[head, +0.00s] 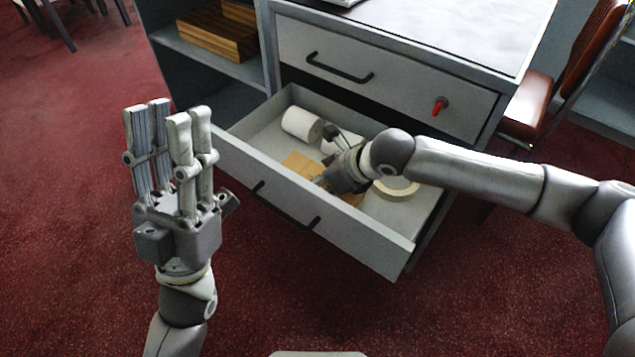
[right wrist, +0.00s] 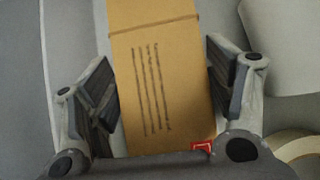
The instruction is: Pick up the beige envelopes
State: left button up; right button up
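The beige envelopes (head: 299,164) lie in the open drawer, partly hidden by my right gripper in the head view. In the right wrist view the envelopes (right wrist: 165,75) show as a tan stack with a band across it and dark lines of writing. My right gripper (head: 325,181) reaches down into the drawer over them. Its fingers (right wrist: 165,75) are spread on either side of the envelopes, with a gap at the left and the right finger close to the edge. My left gripper (head: 167,112) is raised, open and empty, in front of the drawer's left side.
The open drawer (head: 345,243) also holds white rolls (head: 302,124) and a ring of tape (head: 397,189). A closed drawer with a red key-like part (head: 440,105) is above. A wooden box (head: 217,32) sits on the left shelf. A chair (head: 530,104) stands at the right.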

jog(key=shift+c, duration=1.1)
jog(key=shift+r, duration=0.1)
